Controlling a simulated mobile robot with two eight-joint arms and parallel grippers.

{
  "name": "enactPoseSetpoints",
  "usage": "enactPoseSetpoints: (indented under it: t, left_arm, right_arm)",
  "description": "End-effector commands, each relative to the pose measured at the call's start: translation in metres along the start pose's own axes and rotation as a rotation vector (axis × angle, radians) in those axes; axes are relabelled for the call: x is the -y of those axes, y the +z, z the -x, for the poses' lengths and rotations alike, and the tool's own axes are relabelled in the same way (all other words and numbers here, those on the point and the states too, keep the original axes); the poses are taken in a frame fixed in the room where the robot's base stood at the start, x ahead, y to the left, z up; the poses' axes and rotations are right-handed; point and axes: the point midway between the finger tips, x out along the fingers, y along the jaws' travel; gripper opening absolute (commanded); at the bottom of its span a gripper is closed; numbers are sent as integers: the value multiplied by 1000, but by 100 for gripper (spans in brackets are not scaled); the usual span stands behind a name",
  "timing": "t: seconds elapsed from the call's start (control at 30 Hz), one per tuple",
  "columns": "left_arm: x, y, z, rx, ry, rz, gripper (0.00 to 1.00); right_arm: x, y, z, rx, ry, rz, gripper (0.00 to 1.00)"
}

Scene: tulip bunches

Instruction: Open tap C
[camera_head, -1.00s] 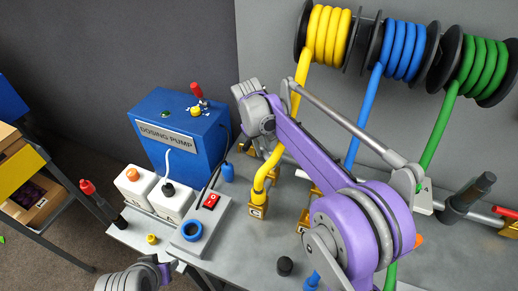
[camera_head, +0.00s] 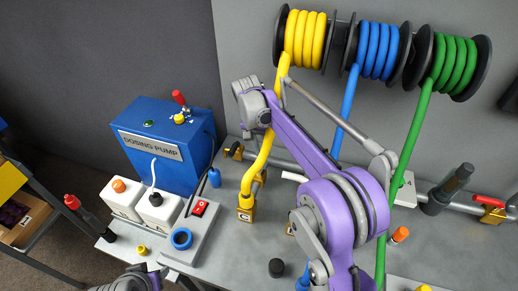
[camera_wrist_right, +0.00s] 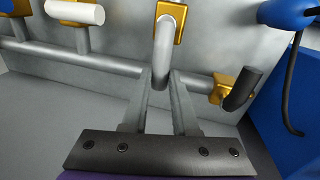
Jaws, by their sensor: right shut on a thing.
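My right gripper (camera_wrist_right: 161,78) is shut on a pale grey tap lever (camera_wrist_right: 163,38) in the right wrist view. The lever extends from a brass tap body (camera_wrist_right: 178,12). In the head view my right arm reaches to the yellow hose (camera_head: 263,150), and its fingers are hidden there. This hose ends in a brass fitting (camera_head: 246,212) whose letter looks like C. A white tap lever (camera_head: 293,177) is to its right; it also shows in the right wrist view (camera_wrist_right: 75,11). A dark-handled tap (camera_wrist_right: 235,92) stands on the other side. My left gripper is out of view.
The blue dosing pump (camera_head: 170,125) stands at left, with two white bottles (camera_head: 157,209) and a red switch (camera_head: 199,208) in front. Blue (camera_head: 340,120) and green hoses (camera_head: 415,125) hang from reels. A red-handled valve (camera_head: 490,203) is at right. A black knob (camera_head: 276,268) is on the bench.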

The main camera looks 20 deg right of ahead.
Motion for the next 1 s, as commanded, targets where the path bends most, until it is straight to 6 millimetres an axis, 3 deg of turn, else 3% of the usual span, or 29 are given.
enactPoseSetpoints:
  t: [0.7,0.73,0.87,1.0]
  left_arm:
    - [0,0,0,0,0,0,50]
    - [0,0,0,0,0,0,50]
    - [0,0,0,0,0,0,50]
    - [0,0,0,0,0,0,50]
  right_arm:
    - [-5,0,-1,14,1,-70,0]
    - [-5,0,-1,14,1,-70,32]
    - [-4,0,-1,13,1,-69,56]
    - [-4,0,-1,13,1,-68,57]
